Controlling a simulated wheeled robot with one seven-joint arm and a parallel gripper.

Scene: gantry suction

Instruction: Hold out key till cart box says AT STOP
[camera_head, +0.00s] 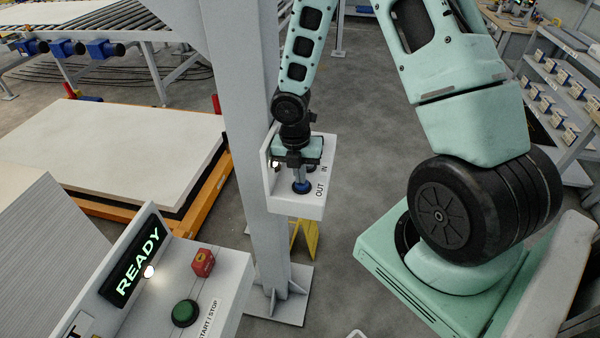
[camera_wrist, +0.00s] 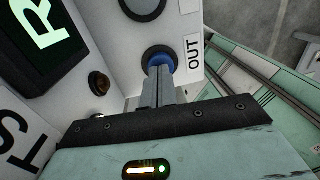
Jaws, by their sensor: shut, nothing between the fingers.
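A white key box (camera_head: 298,205) marked IN and OUT is fixed to a grey column. My gripper (camera_head: 301,179) points down over it, fingers shut and empty. The fingertips are at the blue OUT key (camera_head: 301,188) and appear to touch it; how far it is pressed I cannot tell. In the wrist view the fingers end at the blue key (camera_wrist: 161,62), beside the OUT label (camera_wrist: 194,53). A dark screen (camera_wrist: 45,35) there shows a green R, the rest cut off. An amber lamp (camera_wrist: 99,82) sits beside it.
A nearer panel (camera_head: 222,276) carries a screen reading READY (camera_head: 138,257), a red block (camera_head: 203,262) and a green START/STOP button (camera_head: 185,313). The grey column (camera_head: 245,100) stands close by my gripper. A pale slab (camera_head: 130,150) lies on an orange frame behind. A shelf rack (camera_head: 560,90) stands right.

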